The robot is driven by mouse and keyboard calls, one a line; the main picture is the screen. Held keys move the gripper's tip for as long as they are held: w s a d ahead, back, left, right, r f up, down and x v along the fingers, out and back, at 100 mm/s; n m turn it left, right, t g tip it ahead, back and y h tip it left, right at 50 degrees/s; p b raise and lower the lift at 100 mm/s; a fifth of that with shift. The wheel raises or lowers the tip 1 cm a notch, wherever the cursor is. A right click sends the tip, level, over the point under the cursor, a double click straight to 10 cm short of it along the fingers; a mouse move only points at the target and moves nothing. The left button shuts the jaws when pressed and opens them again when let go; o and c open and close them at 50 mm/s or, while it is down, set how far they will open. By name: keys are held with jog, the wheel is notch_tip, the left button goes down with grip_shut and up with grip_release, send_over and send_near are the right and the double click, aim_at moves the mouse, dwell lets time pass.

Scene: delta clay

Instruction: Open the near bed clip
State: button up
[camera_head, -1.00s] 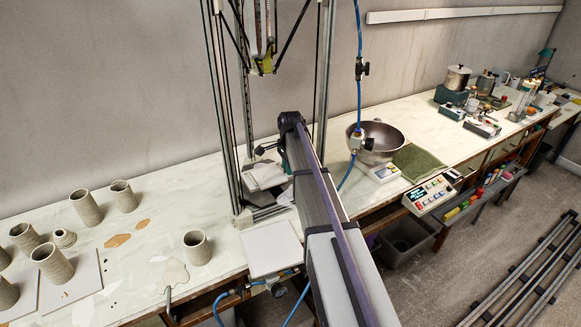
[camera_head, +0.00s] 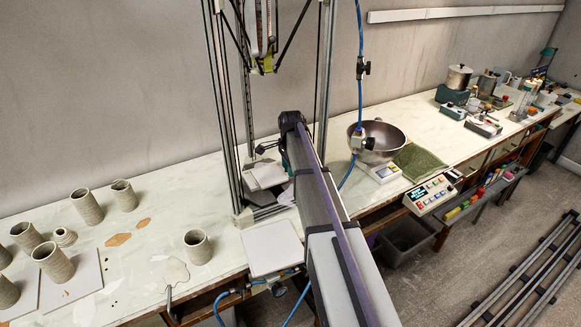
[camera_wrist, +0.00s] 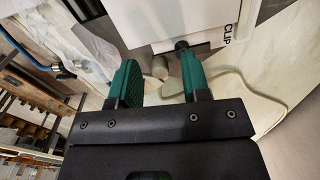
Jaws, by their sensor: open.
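In the wrist view my gripper (camera_wrist: 158,64) is open, with its two green fingers apart. A short beige-grey cylindrical piece (camera_wrist: 160,68) shows between the fingers, and I see no finger closed on it. A dark round-ended piece (camera_wrist: 182,44) shows at the tip of the right finger; whether they touch is unclear. Both are beside a white panel (camera_wrist: 205,22) marked "CLIP". I cannot tell for certain which piece is the clip. In the head view my arm hides most of my gripper and the clip, beside the tall frame of the delta printer (camera_head: 238,120).
A pale square plate (camera_head: 271,249) lies at the bench's front edge. Clay cylinders (camera_head: 197,247) stand to the left. A steel bowl (camera_head: 384,140) and a button panel (camera_head: 430,194) are to the right. A blue hose (camera_head: 357,100) hangs near my arm.

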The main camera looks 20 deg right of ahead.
jog(key=shift+r, duration=0.1)
notch_tip(320, 180, up, 11)
jog(key=p, duration=1.1)
jog(key=shift+s, duration=0.15)
jog(key=shift+f, duration=0.2)
jog(key=s+a+f+n+b, duration=0.4)
jog(key=s+a+n, duration=0.5)
jog(key=s, duration=0.4)
jog(key=s+a+f+n+b, duration=0.4)
jog(key=s+a+n, duration=0.5)
jog(key=s, duration=0.5)
jog(key=shift+a+n, duration=0.3)
jog(key=shift+a, duration=0.5)
